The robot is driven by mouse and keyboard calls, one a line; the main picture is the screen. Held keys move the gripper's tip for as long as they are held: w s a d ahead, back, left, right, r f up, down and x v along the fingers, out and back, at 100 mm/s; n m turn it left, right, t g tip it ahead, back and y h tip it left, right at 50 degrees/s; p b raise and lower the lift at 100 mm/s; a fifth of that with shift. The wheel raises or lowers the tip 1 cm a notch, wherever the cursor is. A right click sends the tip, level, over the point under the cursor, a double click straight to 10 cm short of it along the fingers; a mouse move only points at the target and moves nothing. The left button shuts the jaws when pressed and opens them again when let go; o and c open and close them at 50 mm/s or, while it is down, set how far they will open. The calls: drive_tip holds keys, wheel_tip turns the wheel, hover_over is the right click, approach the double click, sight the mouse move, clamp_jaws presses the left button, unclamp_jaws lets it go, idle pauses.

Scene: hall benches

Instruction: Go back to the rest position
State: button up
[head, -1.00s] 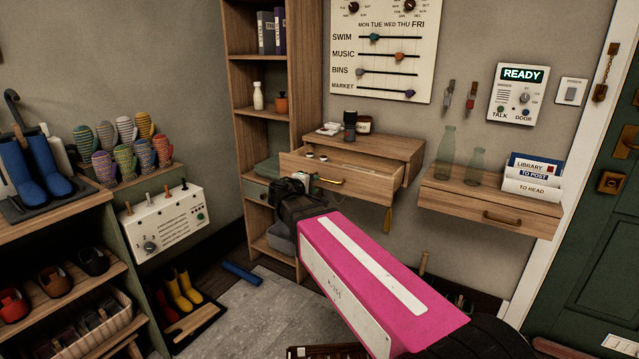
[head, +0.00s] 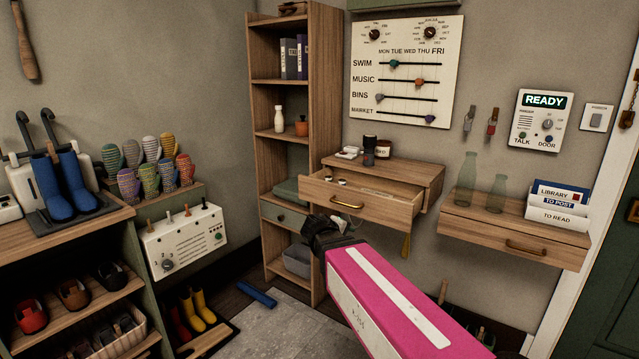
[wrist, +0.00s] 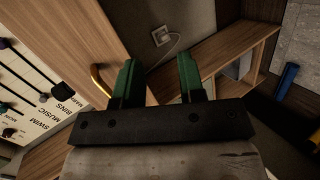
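My gripper (wrist: 158,82) shows in the wrist view with its two green-tipped fingers apart and nothing between them. In the head view my gripper (head: 325,226) is a dark shape at the end of my pink arm link, below and in front of the open drawer (head: 362,198). Its fingers are hard to make out there. I see no contact between the fingers and the handle.
The drawer unit (head: 415,174) is on the wall, with jars on top. A tall shelf (head: 281,160) stands left of it, a wall shelf (head: 490,222) with bottles and letters right. A blue object (head: 257,297) lies on the floor. The floor mat (head: 270,325) is mostly clear.

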drive_tip(key=s+d+f+m+g+y, duration=0.4)
drive_tip(key=s+f, duration=0.3)
drive_tip(key=f, duration=0.2)
drive_tip(key=s+d+f+m+g+y, duration=0.4)
drive_tip(key=s+f, duration=0.3)
drive_tip(key=f, duration=0.3)
drive_tip(key=shift+d+g, duration=0.3)
drive_tip(key=shift+d, duration=0.5)
drive_tip(key=shift+s, duration=0.1)
